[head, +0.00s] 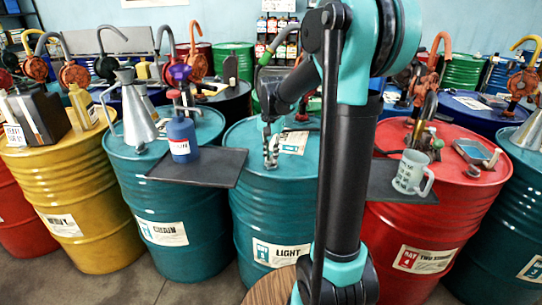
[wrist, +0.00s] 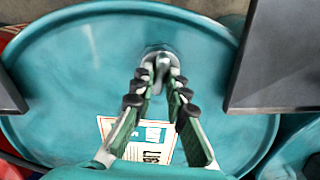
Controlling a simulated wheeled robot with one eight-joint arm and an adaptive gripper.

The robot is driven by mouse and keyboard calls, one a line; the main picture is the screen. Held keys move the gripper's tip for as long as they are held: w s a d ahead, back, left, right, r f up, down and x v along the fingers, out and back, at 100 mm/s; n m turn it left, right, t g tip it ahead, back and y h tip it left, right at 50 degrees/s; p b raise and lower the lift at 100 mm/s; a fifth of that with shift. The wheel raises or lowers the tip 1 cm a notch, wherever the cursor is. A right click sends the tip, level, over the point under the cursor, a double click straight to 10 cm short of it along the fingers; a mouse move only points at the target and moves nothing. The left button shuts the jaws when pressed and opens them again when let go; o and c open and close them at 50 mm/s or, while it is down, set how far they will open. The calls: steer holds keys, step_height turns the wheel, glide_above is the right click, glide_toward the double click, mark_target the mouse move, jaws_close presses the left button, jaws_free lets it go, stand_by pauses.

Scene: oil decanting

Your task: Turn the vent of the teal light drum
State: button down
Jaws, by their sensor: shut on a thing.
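The teal light drum (head: 275,225) stands in the middle of the head view, with a white LIGHT label on its side. Its teal lid (wrist: 75,75) fills most of the wrist view, with a paper label lying on it. My gripper (head: 271,158) points down at the lid. In the wrist view its fingers (wrist: 160,80) converge on the small grey metal vent (wrist: 159,54) near the lid's edge and are shut on it. The fingertips partly cover the vent, so its turn angle cannot be told.
A dark tray (head: 205,166) at the left bears a blue bottle (head: 182,138). Another dark tray (head: 385,184) at the right bears a frosted mug (head: 410,172). A teal chain drum (head: 155,205) and a red drum (head: 430,220) stand on either side. Hand pumps stand on drums behind.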

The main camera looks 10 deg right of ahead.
mark_target(271, 158)
stand_by(0.3)
steer(key=c, duration=1.5)
jaws_free()
steer(key=shift+c, duration=0.2)
step_height(271, 158, up, 12)
